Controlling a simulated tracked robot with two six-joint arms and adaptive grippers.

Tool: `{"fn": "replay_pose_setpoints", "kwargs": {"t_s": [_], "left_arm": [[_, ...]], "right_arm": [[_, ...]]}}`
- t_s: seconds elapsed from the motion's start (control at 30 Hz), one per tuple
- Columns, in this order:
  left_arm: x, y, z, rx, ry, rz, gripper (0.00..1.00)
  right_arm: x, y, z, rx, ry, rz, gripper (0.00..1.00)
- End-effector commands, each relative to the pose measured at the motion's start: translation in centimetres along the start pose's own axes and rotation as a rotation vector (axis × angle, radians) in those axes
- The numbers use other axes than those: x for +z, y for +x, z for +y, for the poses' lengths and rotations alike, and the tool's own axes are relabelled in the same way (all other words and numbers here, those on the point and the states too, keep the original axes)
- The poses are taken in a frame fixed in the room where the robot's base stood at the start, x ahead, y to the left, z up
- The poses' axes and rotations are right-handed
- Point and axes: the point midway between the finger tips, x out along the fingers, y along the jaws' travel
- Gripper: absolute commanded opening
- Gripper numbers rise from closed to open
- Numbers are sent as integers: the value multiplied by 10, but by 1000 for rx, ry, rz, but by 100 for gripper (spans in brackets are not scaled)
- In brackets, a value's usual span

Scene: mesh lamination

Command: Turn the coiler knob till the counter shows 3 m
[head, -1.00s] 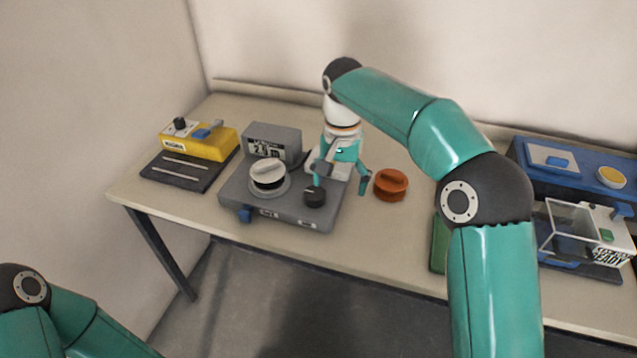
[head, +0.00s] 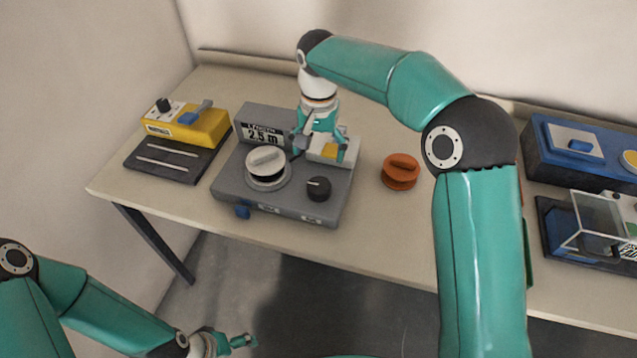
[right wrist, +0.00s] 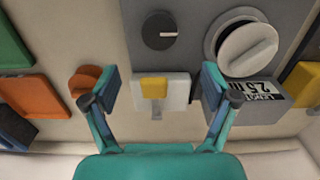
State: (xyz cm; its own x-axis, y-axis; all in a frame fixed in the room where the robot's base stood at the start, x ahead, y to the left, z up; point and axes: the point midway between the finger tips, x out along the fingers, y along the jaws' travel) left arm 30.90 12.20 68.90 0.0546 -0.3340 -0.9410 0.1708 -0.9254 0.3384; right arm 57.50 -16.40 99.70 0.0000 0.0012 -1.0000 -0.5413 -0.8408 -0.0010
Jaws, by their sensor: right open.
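The grey coiler (head: 232,185) stands on the table with a white spool (head: 266,168) on its left. Its counter (head: 262,136) reads 2.5 m; this reading shows upside down in the right wrist view (right wrist: 262,90). The black coiler knob (head: 318,188) is at the front right, with a light pointer line, and shows in the right wrist view (right wrist: 160,31). My right gripper (head: 320,150) is open and empty, behind and apart from the knob, over a white block with a yellow piece (right wrist: 153,88). My left gripper (head: 240,342) is low at the bottom, clear of the table; its jaws are unclear.
An orange spool (head: 400,172) sits right of the coiler. A yellow device (head: 188,125) on a dark base is at the left. A blue unit (head: 572,150) and a clear-covered device (head: 600,225) stand at the right. Bare table lies around the orange spool.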

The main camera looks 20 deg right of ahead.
Motion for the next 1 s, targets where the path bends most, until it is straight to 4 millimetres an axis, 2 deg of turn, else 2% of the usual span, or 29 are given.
{"fn": "replay_pose_setpoints", "kwargs": {"t_s": [0.03,0.3,0.5,0.7,1.0], "left_arm": [[0,0,0,0,0,1,86],[0,-5,2,0,0,1,86],[0,-9,3,0,0,1,86],[0,-10,4,0,0,1,86],[0,-10,4,0,0,1,86]], "right_arm": [[1,13,2,4,1,-5,86],[1,71,4,4,4,-5,86],[0,103,4,2,6,-2,86],[0,119,3,1,5,-1,86],[-1,122,3,0,6,0,86]]}}
